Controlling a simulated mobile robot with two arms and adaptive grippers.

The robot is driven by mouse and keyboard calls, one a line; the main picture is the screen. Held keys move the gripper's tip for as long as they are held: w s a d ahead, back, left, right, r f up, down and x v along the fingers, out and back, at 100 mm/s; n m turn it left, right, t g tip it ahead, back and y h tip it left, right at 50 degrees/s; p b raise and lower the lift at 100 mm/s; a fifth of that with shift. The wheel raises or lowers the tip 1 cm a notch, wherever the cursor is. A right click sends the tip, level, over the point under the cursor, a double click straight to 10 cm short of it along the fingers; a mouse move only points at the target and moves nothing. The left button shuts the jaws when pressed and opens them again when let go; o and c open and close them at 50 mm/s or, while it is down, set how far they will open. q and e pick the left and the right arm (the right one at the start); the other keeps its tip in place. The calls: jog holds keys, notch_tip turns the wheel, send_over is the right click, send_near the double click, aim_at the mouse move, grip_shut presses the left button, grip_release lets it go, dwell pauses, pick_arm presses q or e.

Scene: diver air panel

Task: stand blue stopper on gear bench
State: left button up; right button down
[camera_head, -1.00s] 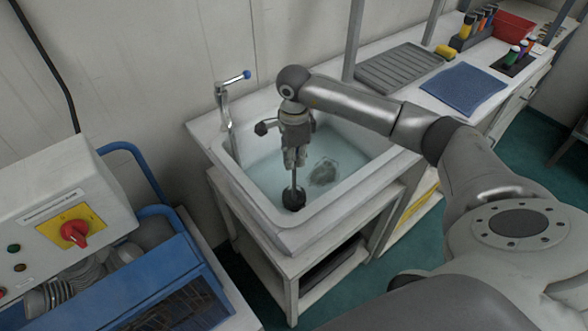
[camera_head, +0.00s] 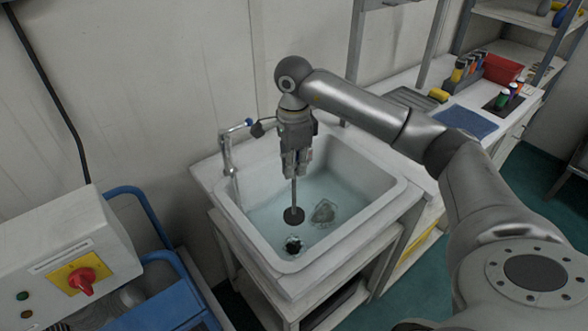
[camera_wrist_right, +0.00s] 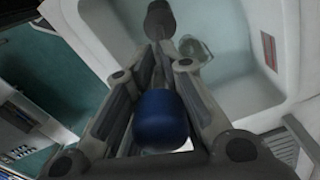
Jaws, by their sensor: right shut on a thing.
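My right gripper (camera_head: 296,166) points down over the sink (camera_head: 385,213), shut on the blue stopper. The stopper is a thin upright rod with a dark disc (camera_head: 293,216) at its lower end, hanging above the sink floor. Its rounded blue top (camera_wrist_right: 160,118) shows between the fingers of the gripper (camera_wrist_right: 165,62) in the right wrist view. A bench (camera_head: 436,94), which seems to be the gear bench, runs along the wall right of the sink. My left gripper is not in view.
A drain hole (camera_head: 293,245) and a clear, crumpled-looking thing (camera_head: 323,211) are in the watery sink. A tap (camera_head: 228,150) stands at its left. A blue mat (camera_head: 466,122), ridged tray (camera_head: 412,98) and red bin (camera_head: 502,69) occupy the bench. A control box (camera_head: 75,255) stands at left.

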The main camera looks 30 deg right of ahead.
notch_tip(320, 180, up, 9)
jog(key=p, duration=0.5)
jog(key=shift+f, duration=0.15)
